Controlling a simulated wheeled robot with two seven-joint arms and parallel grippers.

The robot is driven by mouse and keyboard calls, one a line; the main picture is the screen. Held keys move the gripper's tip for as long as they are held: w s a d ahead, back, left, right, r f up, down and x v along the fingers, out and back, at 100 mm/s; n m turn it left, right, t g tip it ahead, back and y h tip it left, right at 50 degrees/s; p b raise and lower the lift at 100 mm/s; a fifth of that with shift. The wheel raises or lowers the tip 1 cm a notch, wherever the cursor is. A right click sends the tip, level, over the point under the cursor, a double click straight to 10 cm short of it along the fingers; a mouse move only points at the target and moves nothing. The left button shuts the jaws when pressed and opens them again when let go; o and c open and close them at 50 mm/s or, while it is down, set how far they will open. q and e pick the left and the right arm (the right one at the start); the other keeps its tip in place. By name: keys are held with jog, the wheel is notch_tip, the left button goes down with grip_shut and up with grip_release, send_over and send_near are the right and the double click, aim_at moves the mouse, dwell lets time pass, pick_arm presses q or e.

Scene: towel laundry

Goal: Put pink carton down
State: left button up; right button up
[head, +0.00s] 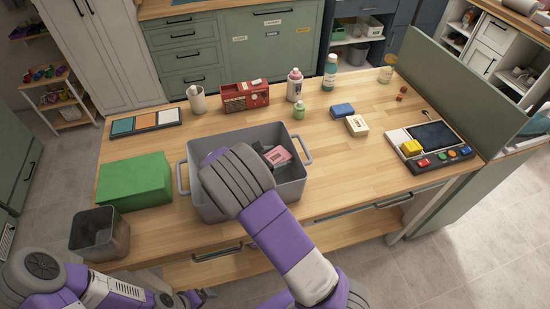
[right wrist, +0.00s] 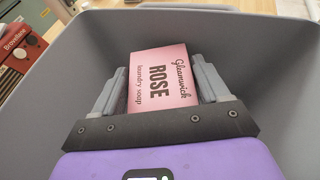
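The pink carton (head: 277,156) is in the grey tub (head: 291,190) on the wooden worktop, near the tub's right side. In the right wrist view the carton (right wrist: 163,78) reads "Gleamwick ROSE laundry soap". My right gripper (right wrist: 163,85) reaches down into the tub, with its two grey fingers against opposite sides of the carton. The tub's walls (right wrist: 255,60) rise around it. Whether the carton touches the tub floor is hidden. My right forearm covers much of the tub in the head view. My left gripper (head: 192,298) is low at the front, dark and partly cut off.
A green box (head: 135,182) and an open dark bin (head: 99,233) stand left of the tub. A red box (head: 244,96), several bottles and small blue (head: 342,110) and cream (head: 357,126) blocks are behind it. A button console (head: 430,143) is right. Worktop right of the tub is clear.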

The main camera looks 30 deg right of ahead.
jog(key=o, duration=0.4)
jog(key=shift+o, duration=0.2)
jog(key=v, duration=0.7)
jog(key=shift+a+p, duration=0.25)
jog(key=shift+p, duration=0.1)
jog(key=shift+r, duration=0.15)
